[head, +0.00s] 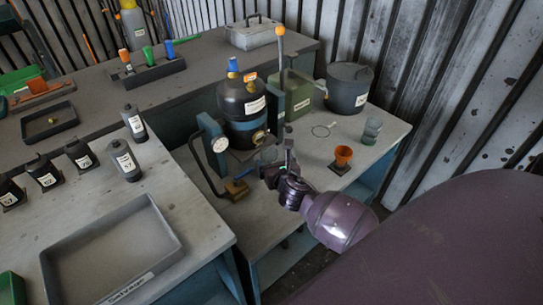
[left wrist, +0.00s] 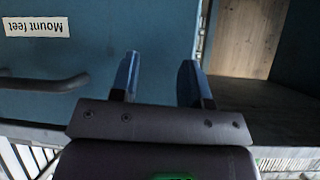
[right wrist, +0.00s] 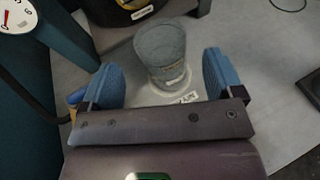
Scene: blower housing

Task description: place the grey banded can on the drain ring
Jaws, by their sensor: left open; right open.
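A grey can (right wrist: 160,50) with a paler lower band stands between the spread blue fingers of my right gripper (right wrist: 160,75) in the right wrist view. In the head view the right gripper (head: 279,158) is open over the bench, and the can (head: 268,154) is partly hidden behind it. A similar grey-green banded can (head: 371,132) stands farther right. My left gripper (left wrist: 159,75) is open and empty before a teal panel.
The black blower housing (head: 243,103), gauge post (head: 213,145) and green canister (head: 298,95) stand behind the gripper.

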